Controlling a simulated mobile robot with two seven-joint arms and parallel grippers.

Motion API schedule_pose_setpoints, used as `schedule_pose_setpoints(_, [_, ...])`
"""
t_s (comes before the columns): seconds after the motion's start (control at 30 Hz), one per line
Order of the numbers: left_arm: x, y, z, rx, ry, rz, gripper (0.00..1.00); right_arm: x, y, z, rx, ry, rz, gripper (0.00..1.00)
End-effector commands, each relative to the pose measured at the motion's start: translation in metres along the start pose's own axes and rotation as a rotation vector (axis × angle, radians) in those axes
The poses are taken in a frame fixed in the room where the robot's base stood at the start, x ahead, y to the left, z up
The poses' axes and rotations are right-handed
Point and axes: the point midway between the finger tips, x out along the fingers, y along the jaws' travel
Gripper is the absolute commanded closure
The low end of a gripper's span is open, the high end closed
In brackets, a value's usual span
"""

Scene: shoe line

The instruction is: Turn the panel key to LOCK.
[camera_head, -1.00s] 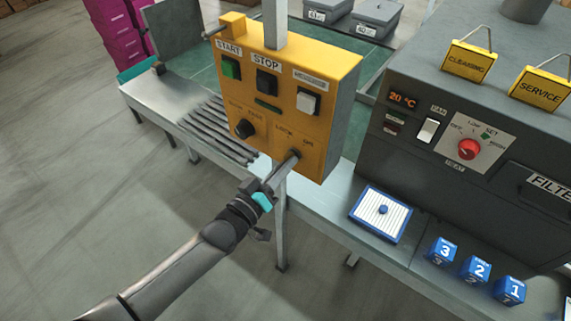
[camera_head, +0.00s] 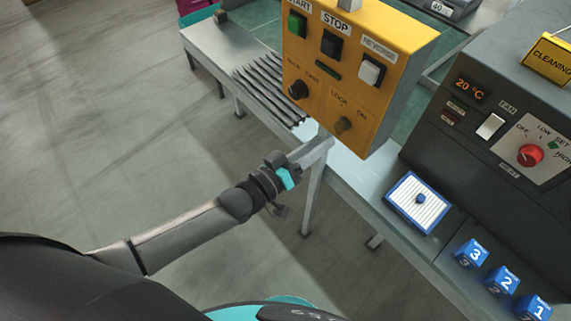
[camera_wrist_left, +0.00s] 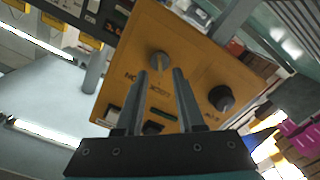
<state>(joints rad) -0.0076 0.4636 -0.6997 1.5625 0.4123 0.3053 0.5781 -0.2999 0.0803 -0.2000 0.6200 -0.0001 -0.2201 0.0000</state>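The yellow control panel (camera_head: 350,60) is in the upper middle of the head view. The key (camera_head: 343,125) is a brownish round knob at its lower right, under the LOCK and ON labels; it also shows in the left wrist view (camera_wrist_left: 158,62). Which label it points to is too small to tell. My left gripper (camera_head: 323,143) is just in front of and below the key, apart from it. In the left wrist view its two fingers (camera_wrist_left: 159,75) are spread with nothing between them, the key beyond their tips. My right gripper is not in view.
A dark speed knob (camera_head: 298,89) sits left of the key, with green, black and white buttons above. A grey machine (camera_head: 480,150) with a red dial stands at right. A framed filter (camera_head: 418,202) and blue numbered cubes (camera_head: 504,280) lie on the bench.

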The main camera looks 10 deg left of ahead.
Motion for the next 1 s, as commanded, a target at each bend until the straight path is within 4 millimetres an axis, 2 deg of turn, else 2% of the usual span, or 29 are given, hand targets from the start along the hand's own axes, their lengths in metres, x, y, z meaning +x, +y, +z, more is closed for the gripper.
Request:
schedule_pose_setpoints(0.1, [-0.027, -0.001, 0.001, 0.000, -0.004, -0.002, 0.62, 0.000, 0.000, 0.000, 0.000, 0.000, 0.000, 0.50])
schedule_pose_setpoints(0.3, [-0.066, -0.001, 0.001, -0.001, -0.003, -0.002, 0.62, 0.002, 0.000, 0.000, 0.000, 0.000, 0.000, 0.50])
schedule_pose_setpoints(0.5, [-0.093, 0.000, 0.001, 0.000, -0.002, -0.001, 0.62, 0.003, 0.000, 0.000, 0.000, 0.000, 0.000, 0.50])
schedule_pose_setpoints(0.7, [-0.103, 0.000, 0.000, 0.001, 0.000, 0.000, 0.62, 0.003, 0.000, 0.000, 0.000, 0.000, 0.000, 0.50])
schedule_pose_setpoints(1.0, [-0.104, 0.000, 0.000, 0.000, 0.000, 0.000, 0.62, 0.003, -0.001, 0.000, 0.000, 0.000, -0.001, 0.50])
